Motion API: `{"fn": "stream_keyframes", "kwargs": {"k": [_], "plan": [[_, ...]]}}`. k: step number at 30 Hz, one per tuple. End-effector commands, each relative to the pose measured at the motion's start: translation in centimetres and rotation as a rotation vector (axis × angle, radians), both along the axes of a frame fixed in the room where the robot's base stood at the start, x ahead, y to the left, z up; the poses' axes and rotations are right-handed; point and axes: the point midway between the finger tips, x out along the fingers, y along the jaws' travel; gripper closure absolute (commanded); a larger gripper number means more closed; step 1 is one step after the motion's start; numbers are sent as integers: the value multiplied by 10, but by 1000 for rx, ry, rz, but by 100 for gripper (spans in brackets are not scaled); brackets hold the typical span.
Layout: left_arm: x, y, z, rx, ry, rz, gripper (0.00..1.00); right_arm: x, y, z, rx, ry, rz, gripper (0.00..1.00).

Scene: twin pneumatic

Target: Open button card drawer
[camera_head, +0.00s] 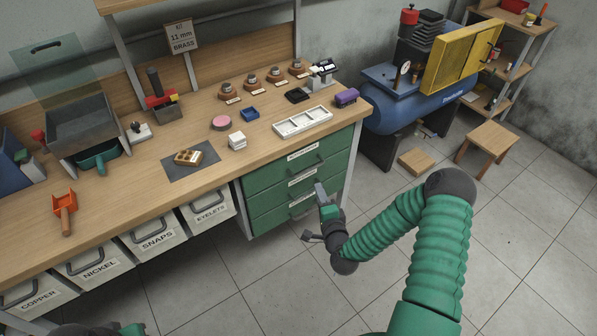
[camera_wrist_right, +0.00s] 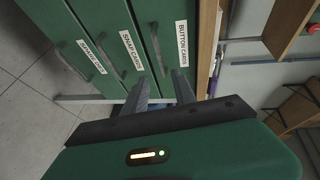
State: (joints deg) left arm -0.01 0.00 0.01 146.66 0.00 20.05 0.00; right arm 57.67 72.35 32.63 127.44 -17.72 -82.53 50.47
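The button card drawer (camera_head: 278,178) is the top one of three green drawers under the bench's right end. It looks shut. In the right wrist view its label reads BUTTON CARDS (camera_wrist_right: 183,45), with its grey bar handle (camera_wrist_right: 157,47) beside the label. My right gripper (camera_head: 320,190) is in front of the drawer stack in the head view. In the right wrist view its two fingers (camera_wrist_right: 162,90) are apart and empty, pointing toward that handle, apparently short of it. Of my left arm, only a dark and green part shows at the bottom left edge; its fingers cannot be made out.
The snap cards drawer (camera_wrist_right: 128,50) and another labelled drawer (camera_wrist_right: 90,55) lie below. The wooden bench top (camera_head: 265,150) overhangs them and carries a white tray (camera_head: 303,121). Labelled bins (camera_head: 155,240) stand to the left. A blue compressor (camera_head: 425,105) is at right. Floor before the drawers is clear.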

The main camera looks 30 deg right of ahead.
Motion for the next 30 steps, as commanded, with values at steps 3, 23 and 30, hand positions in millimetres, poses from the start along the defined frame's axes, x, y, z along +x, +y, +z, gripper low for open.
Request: {"fn": "stream_keyframes", "kwargs": {"k": [3,23,30], "plan": [[0,0,-4,0,0,0,64,29,-9,-7,-3,-2,1,68],[0,0,-18,0,0,0,64,133,-44,-27,-3,3,3,68],[0,0,-17,0,0,0,64,133,-44,-27,-2,4,2,78]]}}
